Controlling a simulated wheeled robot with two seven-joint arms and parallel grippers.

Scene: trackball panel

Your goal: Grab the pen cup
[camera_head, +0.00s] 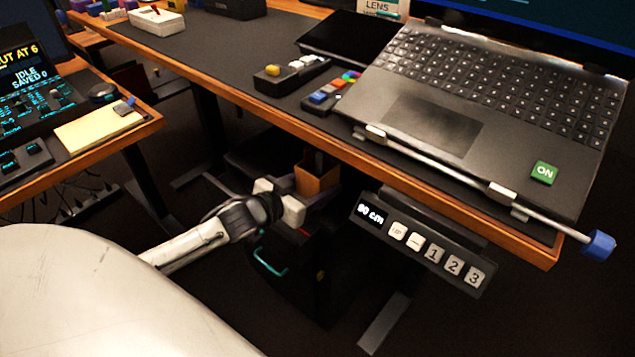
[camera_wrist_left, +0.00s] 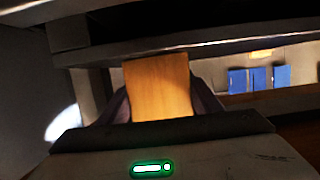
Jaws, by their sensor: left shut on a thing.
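The pen cup (camera_head: 318,177) is a small brown, wood-coloured box, just under the front edge of the desk. My left gripper (camera_head: 302,190) reaches in from the left and is shut on the cup. In the left wrist view the cup (camera_wrist_left: 157,86) stands between the two dark fingers, with one flat face towards the camera. Part of the cup is hidden by the gripper, and its base is not clear. My right gripper is not in view.
The desk edge (camera_head: 340,150) runs just above the cup. A control panel with numbered keys (camera_head: 425,245) hangs to the right. A dark cabinet (camera_head: 290,280) stands below. A laptop (camera_head: 480,110) lies on the desk, with a rod along its front. A second desk (camera_head: 90,145) is at left.

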